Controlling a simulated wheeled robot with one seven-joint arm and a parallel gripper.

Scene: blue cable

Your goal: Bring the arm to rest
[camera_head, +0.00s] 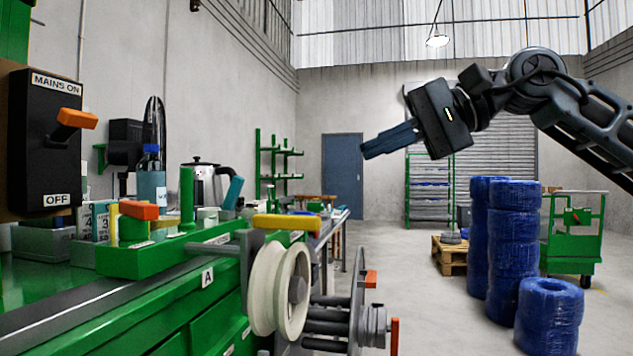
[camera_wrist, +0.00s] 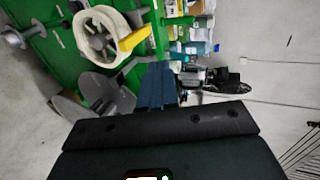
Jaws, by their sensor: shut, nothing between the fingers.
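My gripper (camera_head: 366,152) is raised in the air at the upper right of the head view, at the end of my dark arm. Its blue-grey fingers point left and slightly down and lie together with nothing between them. In the wrist view the fingers (camera_wrist: 157,68) show at the centre, over the green bench and the floor. My gripper is apart from the bench and touches nothing that I can see.
A green bench (camera_head: 160,320) at left holds a white cable reel (camera_head: 268,290), a water bottle (camera_head: 151,180) and a kettle (camera_head: 200,182). A switch box (camera_head: 42,140) is at far left. Blue cable coils (camera_head: 515,240) and a green trolley (camera_head: 572,240) stand right. Mid-floor is clear.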

